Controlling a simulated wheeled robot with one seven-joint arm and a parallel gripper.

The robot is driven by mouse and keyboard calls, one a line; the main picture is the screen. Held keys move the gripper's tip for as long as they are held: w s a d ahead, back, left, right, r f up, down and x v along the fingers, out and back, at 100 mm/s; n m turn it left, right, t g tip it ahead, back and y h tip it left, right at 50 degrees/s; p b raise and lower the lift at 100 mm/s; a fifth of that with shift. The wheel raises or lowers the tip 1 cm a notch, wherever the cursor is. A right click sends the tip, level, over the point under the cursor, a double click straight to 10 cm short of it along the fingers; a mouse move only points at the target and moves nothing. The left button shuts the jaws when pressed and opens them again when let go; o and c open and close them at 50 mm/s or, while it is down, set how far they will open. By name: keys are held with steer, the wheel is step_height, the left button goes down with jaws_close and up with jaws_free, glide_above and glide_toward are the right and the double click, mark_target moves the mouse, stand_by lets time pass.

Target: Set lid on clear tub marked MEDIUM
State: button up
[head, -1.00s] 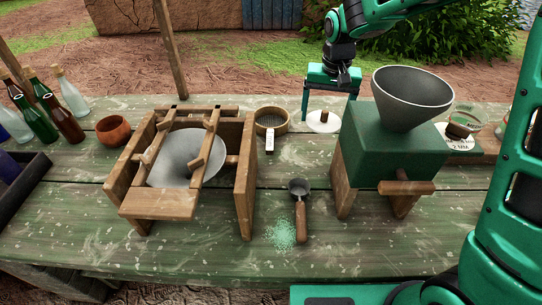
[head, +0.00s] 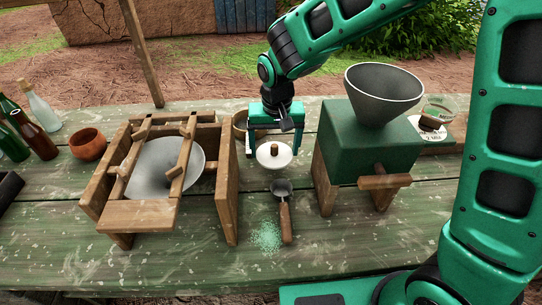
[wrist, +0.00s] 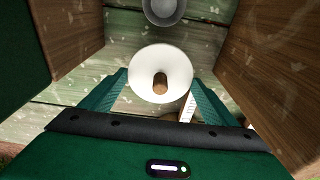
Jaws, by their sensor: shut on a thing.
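A round white lid (head: 265,160) with a brown knob is held above the table, between the wooden frame and the green mill. My gripper (head: 273,152) is shut on it, with a finger at each side of its rim. In the wrist view the lid (wrist: 147,63) shows between the fingertips, knob towards the camera. A clear tub-like vessel (head: 440,108) stands at the right behind the mill, partly hidden. I cannot read MEDIUM anywhere.
The green mill (head: 368,145) with its grey funnel (head: 385,98) stands right of the lid. The wooden frame (head: 228,195) with a grey bowl is at left. A scoop (head: 285,215) and green grains (head: 266,238) lie in front. A round sieve (head: 239,122) sits behind.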

mark_target(275, 154)
steer(key=shift+f, duration=1.8)
steer(key=o, duration=1)
steer(key=shift+f, duration=0.1)
